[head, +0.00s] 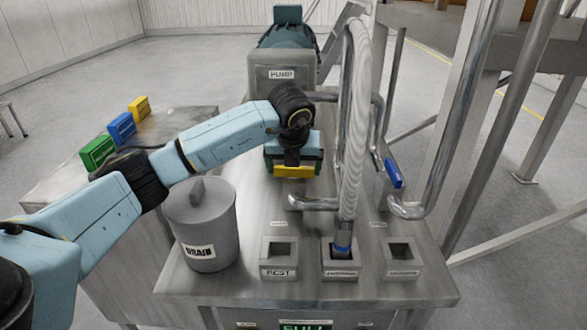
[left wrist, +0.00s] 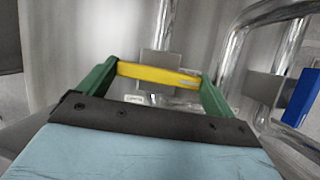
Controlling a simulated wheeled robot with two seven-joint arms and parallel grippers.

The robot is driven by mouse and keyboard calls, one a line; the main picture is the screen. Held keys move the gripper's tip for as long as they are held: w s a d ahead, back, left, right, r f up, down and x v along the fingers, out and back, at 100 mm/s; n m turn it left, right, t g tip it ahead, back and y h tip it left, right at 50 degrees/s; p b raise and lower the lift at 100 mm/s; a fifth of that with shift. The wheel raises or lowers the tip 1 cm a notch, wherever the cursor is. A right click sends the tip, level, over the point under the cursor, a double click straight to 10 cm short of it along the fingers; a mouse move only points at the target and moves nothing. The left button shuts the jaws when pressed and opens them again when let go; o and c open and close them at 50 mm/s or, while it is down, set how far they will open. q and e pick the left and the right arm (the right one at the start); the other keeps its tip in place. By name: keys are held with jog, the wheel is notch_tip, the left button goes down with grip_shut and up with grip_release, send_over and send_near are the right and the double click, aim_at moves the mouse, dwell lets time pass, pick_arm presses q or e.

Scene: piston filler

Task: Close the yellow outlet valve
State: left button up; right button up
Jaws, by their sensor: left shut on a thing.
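The yellow outlet valve handle (head: 294,171) is a short bar over the steel table, in front of the pump. My left gripper (head: 293,163) reaches down to it from the left and is shut on it. In the left wrist view, the yellow handle (left wrist: 158,75) lies crosswise between the two green fingers of my left gripper (left wrist: 160,82). A grey plate and a small label show behind the handle there. The valve body is mostly hidden. My right gripper is not in view.
A blue valve handle (head: 394,172) on bent steel pipes stands to the right. A ribbed hose (head: 354,130) rises just right of my gripper. A grey drain bin (head: 204,232) stands at the left. Square sockets line the table's front, with the middle one holding a nozzle (head: 342,240).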

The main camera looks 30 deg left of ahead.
pick_arm(q)
jog(key=shift+n, duration=0.4)
jog(key=o, duration=0.7)
jog(key=shift+r, duration=0.1)
jog(key=b+v, duration=0.1)
jog(key=v, duration=1.2)
jog(key=shift+s+d, duration=0.1)
jog(key=shift+d, duration=0.05)
